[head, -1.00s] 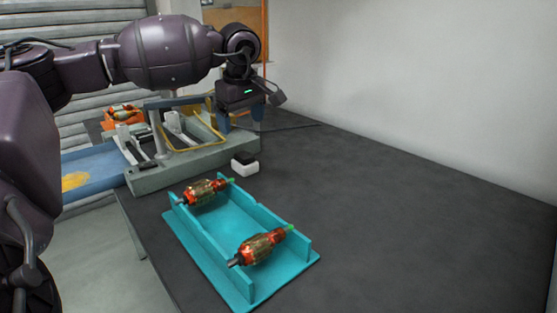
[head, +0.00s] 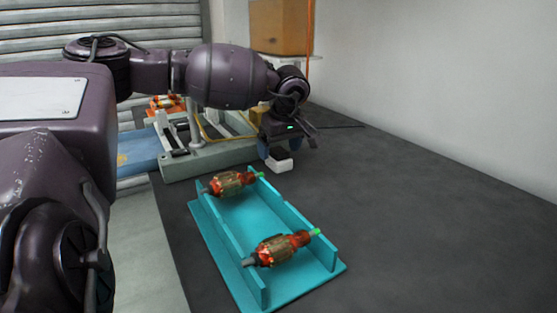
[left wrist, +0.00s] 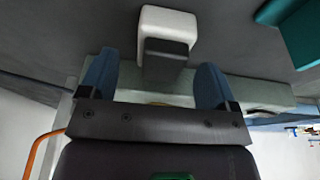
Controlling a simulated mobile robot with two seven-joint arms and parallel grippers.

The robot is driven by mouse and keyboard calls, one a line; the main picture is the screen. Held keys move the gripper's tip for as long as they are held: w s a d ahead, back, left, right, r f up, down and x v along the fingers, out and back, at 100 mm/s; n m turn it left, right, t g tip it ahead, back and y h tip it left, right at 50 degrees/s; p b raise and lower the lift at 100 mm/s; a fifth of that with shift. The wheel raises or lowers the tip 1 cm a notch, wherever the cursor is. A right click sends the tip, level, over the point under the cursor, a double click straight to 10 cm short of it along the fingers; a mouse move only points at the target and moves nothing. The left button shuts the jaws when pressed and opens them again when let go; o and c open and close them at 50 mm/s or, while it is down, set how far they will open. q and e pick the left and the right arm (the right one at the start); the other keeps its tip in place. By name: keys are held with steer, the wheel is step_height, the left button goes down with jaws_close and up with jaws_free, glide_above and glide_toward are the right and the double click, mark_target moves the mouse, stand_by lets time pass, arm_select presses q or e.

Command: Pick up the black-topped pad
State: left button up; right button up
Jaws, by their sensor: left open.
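The black-topped pad is a small white block with a dark top. In the head view the pad (head: 280,166) stands on the dark table behind the turquoise tray, its top mostly hidden by my gripper. In the left wrist view the pad (left wrist: 167,22) lies ahead between the two blue fingers, with its black part toward me. My left gripper (head: 278,150) is open just above the pad. Its fingers (left wrist: 157,68) show clear space on both sides of the pad. My right gripper is not in view.
The turquoise tray (head: 258,207) holds two copper-wound armatures, the far one (head: 233,183) and the near one (head: 279,248). A grey-green machine base (head: 210,157) stands left of the pad. The table (head: 420,200) is clear on the right.

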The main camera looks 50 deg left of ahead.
mark_target(279, 150)
arm_select(q)
steer(key=shift+x, duration=1.6)
steer(key=shift+d, duration=0.15)
steer(key=shift+s, duration=0.1)
steer(key=c, duration=1)
steer(key=shift+r, duration=0.2)
steer(key=shift+r+b, duration=0.6)
steer(key=shift+r, duration=9.3)
